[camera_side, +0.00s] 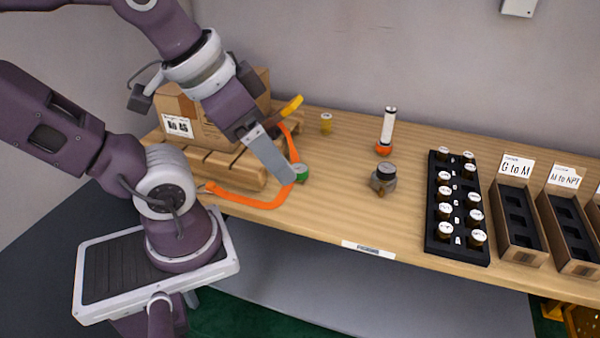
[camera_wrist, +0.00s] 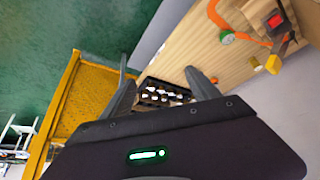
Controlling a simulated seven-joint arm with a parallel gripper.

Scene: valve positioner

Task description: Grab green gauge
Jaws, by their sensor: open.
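The green gauge (camera_side: 301,173) is a small round piece with a green side and pale top. It sits on the wooden bench close to the orange strap. In the side view my gripper (camera_side: 286,172) overlaps its left edge; only one grey finger shows clearly. In the wrist view the green gauge (camera_wrist: 227,39) lies at the upper right, outside the fingers. There my gripper (camera_wrist: 157,72) is open and empty, with the black rack of fittings seen between and beyond its fingertips.
An orange strap (camera_side: 245,199) loops beside the gauge, by a cardboard box (camera_side: 205,135) on a wooden pallet. A grey-capped fitting (camera_side: 383,178), an orange-based cylinder (camera_side: 387,130) and a yellow fitting (camera_side: 326,123) stand nearby. The black rack (camera_side: 444,244) and open boxes (camera_side: 520,225) are right.

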